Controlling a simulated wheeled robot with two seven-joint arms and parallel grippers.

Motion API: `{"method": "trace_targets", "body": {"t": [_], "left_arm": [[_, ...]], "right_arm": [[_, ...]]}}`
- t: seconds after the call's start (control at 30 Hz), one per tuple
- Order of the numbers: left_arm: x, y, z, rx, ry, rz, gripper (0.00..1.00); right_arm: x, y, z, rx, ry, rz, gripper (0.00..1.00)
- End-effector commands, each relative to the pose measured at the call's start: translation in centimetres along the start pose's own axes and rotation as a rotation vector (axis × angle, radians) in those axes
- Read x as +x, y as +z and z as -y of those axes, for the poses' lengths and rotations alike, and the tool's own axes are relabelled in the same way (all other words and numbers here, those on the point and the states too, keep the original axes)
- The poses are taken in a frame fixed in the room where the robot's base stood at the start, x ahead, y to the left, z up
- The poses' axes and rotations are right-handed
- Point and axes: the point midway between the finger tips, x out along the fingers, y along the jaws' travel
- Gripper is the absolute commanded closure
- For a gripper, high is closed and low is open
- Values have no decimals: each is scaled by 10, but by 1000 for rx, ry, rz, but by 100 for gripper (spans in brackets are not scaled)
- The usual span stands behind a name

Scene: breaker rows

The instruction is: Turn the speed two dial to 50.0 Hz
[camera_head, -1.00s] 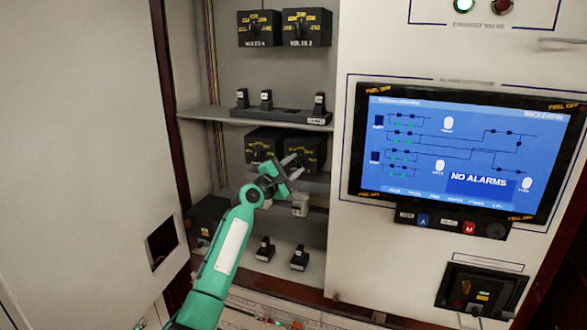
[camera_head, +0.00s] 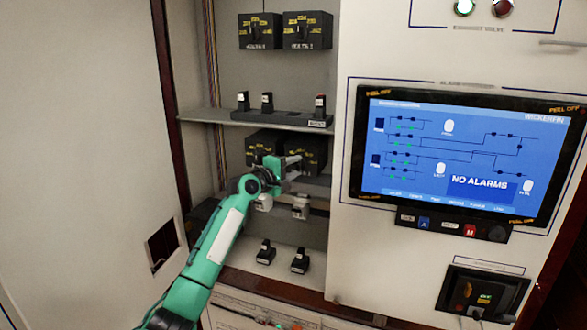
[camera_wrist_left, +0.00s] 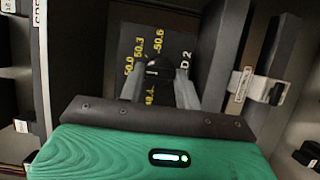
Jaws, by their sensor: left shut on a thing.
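The speed two dial is a black knob (camera_wrist_left: 157,72) on a dark box (camera_head: 313,151) on the middle shelf, the right one of two. In the left wrist view its face (camera_wrist_left: 190,44) carries yellow marks that read about 50.0, 50.3 and 50.6, and a white label ending in "D 2". A white line shows on the knob. My left gripper (camera_head: 294,167) reaches the front of this box. In the left wrist view its two grey fingers (camera_wrist_left: 159,93) stand on either side of the knob and are shut on it. My right gripper is not in view.
A second dark dial box (camera_head: 262,143) stands left of it. Shelf switches (camera_head: 267,101) are above, and grey-topped switches (camera_head: 300,207) and black switches (camera_head: 299,260) are below. The screen (camera_head: 465,150) on the right reads NO ALARMS. A white panel (camera_head: 85,130) fills the left.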

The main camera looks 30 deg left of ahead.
Motion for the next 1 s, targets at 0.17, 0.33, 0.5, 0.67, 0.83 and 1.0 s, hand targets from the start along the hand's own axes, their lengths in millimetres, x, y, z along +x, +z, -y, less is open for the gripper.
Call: {"method": "trace_targets", "body": {"t": [0.17,0.33,0.5,0.67,0.83,1.0], "left_arm": [[0,1,2,2,-4,1,89],[0,1,2,1,-4,1,64],[0,0,2,1,-3,1,45],[0,0,1,1,-2,1,45],[-6,0,2,2,-2,0,45],[-28,0,5,4,-1,0,45]], "right_arm": [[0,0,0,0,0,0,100],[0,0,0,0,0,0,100],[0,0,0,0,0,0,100],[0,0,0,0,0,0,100],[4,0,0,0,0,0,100],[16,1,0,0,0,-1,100]]}}
